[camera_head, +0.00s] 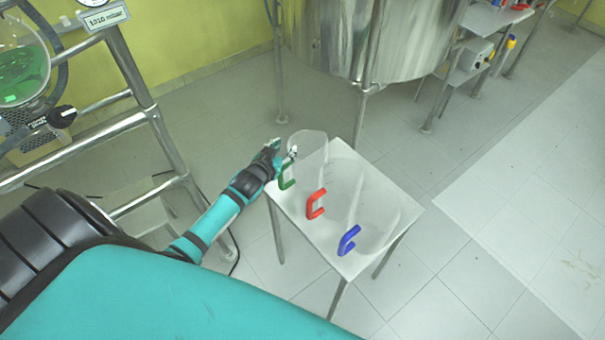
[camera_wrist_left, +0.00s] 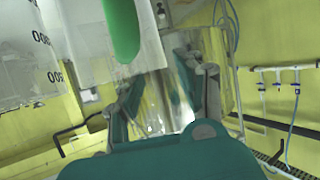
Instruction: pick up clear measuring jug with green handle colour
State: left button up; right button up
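The clear measuring jug (camera_head: 313,147) with a green handle (camera_head: 287,177) stands at the far left corner of a small white table (camera_head: 336,238). In the left wrist view its green handle (camera_wrist_left: 122,30) is close, at the upper left, with the clear wall and printed marks around it. My left gripper (camera_head: 290,155) is right at the handle side of this jug, near the handle's top. In the wrist view its fingers (camera_wrist_left: 165,92) are spread, with the handle beyond them, not clearly between them. Whether a finger touches the jug cannot be told. My right gripper is not in view.
A clear jug with a red handle (camera_head: 315,204) stands beside it, and one with a blue handle (camera_head: 348,240) nearer the front. A large steel vessel (camera_head: 375,35) stands behind the table. A metal rail frame (camera_head: 150,110) is at the left. Floor on the right is free.

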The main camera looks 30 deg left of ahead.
aim_at(290, 144)
pick_arm(q)
jog(key=b+x, duration=0.5)
jog(key=shift+w+f, duration=0.1)
jog(key=shift+f, duration=0.15)
jog(key=shift+w+a, duration=0.1)
jog(key=shift+w, duration=0.15)
jog(key=shift+r, duration=0.1)
jog(key=c, duration=0.7)
grip_shut()
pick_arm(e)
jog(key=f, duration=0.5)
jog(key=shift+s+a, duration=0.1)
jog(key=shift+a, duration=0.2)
